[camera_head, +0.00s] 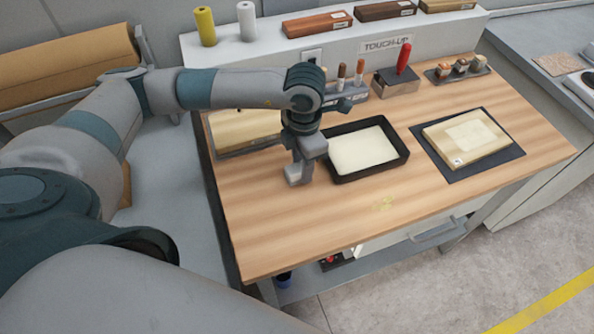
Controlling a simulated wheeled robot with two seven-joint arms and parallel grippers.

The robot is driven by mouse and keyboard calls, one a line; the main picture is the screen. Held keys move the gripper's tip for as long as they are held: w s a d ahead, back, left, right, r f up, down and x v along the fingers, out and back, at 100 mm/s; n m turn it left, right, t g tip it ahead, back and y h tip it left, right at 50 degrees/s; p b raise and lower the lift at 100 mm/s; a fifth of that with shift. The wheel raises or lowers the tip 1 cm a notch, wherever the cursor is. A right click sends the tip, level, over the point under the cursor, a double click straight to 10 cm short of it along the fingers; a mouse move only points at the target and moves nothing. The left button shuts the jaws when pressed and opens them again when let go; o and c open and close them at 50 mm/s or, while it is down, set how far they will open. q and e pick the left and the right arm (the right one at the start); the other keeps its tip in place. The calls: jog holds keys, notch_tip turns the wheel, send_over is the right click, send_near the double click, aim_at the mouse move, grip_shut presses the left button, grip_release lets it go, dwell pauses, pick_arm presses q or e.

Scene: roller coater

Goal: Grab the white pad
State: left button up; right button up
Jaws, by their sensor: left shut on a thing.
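My left gripper (302,172) points down over the wooden bench top, just left of a black tray. It is shut on a small whitish block, the white pad (292,175), which shows at the fingertips. The fingers hide part of the pad. I cannot tell whether the pad touches the bench. My right gripper is not in view.
The black tray (340,176) holds a cream-coloured layer. A pale wooden panel (480,147) lies on a dark mat (445,174) to the right. A red-handled tool (403,58), markers and a TOUCH-UP sign (386,44) stand behind. The front of the bench (300,235) is clear.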

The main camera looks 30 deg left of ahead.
pick_arm(q)
jog(key=shift+r, duration=0.1)
